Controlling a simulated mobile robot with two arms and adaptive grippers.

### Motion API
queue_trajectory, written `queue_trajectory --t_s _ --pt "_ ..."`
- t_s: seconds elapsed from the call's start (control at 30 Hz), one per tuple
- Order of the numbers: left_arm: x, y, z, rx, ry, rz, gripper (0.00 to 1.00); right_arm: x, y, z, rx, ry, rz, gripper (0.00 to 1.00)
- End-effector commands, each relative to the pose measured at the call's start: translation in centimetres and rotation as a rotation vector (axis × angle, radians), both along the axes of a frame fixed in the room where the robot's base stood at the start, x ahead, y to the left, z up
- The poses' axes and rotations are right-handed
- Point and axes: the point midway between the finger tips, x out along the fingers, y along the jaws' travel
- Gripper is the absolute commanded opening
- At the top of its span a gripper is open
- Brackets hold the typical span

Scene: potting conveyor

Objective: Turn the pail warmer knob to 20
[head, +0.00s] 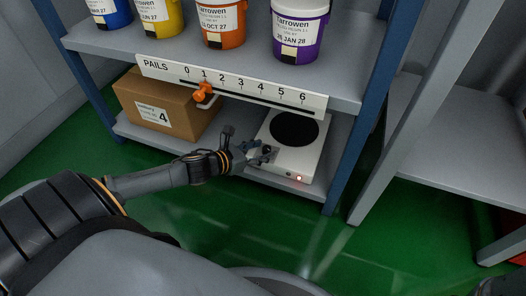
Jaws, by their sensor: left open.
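The pail warmer (308,158) is a white box with a round black plate on top, on the lower shelf. A small red light glows on its front right. My left gripper (262,155) is open at the warmer's left front side. A small dark round part there, likely the knob (267,149), sits at or between the fingers. The fingers partly hide it, and I cannot tell whether they touch it. Its pointer and any numbers around it are too small or hidden to read. My right gripper cannot be made out.
A cardboard box (168,108) marked 4 stands left of the warmer. Above is the upper shelf (110,43) with several pails and a PAILS scale strip (232,86) with an orange slider (203,92) near 1. A blue post (340,170) stands at right.

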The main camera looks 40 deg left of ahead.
Motion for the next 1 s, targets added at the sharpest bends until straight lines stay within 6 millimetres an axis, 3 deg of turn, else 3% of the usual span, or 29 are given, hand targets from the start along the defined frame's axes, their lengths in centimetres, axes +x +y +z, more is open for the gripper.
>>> queue_trajectory --t_s 0.17,0.5,0.73,1.0 --pt "0.97 -0.25 -0.43 0.001 -0.001 0.001 0.49 -0.01 0.01 -0.77 0.000 0.000 0.000 0.40" --pt "1.10 -0.32 -0.43 0.000 0.001 0.000 0.49 -0.02 0.01 -0.78 -0.001 -0.001 0.000 0.40" --pt "1.09 -0.31 -0.43 0.000 0.001 0.000 0.02 -0.01 0.01 -0.77 -0.001 0.000 0.000 0.40" --pt "1.07 -0.40 -0.31 -0.001 0.000 0.012 0.00 0.01 0.01 -0.45 0.000 0.000 0.000 0.40"
